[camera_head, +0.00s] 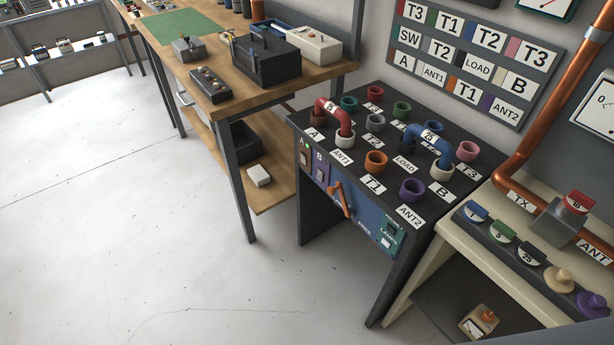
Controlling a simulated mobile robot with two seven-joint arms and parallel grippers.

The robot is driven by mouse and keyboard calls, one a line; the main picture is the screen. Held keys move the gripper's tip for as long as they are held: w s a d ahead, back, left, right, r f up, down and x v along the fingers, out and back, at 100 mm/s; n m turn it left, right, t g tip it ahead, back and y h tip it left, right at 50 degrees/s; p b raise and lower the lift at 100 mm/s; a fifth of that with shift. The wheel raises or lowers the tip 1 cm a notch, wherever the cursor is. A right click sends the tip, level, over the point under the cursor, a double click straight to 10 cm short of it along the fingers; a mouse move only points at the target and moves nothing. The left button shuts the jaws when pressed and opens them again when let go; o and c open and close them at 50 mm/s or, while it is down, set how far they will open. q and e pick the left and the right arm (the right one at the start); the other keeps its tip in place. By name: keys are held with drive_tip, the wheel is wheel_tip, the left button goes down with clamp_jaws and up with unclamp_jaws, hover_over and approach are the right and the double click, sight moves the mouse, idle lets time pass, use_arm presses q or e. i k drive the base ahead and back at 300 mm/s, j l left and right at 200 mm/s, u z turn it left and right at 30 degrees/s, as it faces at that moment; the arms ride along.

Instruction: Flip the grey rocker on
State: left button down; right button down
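The dark patch-panel cabinet (340,240) stands right of centre. On the left of its front are two small switch plates. The other, marked B (320,172), is purplish with a pale part. These may be rockers, but they are too small to tell which is grey or how either is tilted. An orange lever (340,199) is on the blue front panel, with a green plate (389,235) to its right. Neither of my grippers is in view.
Coloured sockets, with a red link (333,112) and a blue link (430,137), cover the cabinet's top. A wooden workbench (215,100) stands to its left. A cream bench (455,245) with a copper pipe stands to its right. The pale floor (120,220) in front is clear.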

sight(320, 175)
drive_tip(key=i+j, duration=0.2)
drive_tip(key=i+j+z, duration=0.15)
drive_tip(key=j, duration=0.3)
drive_tip(key=i+j, duration=0.2)
drive_tip(key=j+z, duration=0.05)
drive_tip(key=j, duration=0.05)
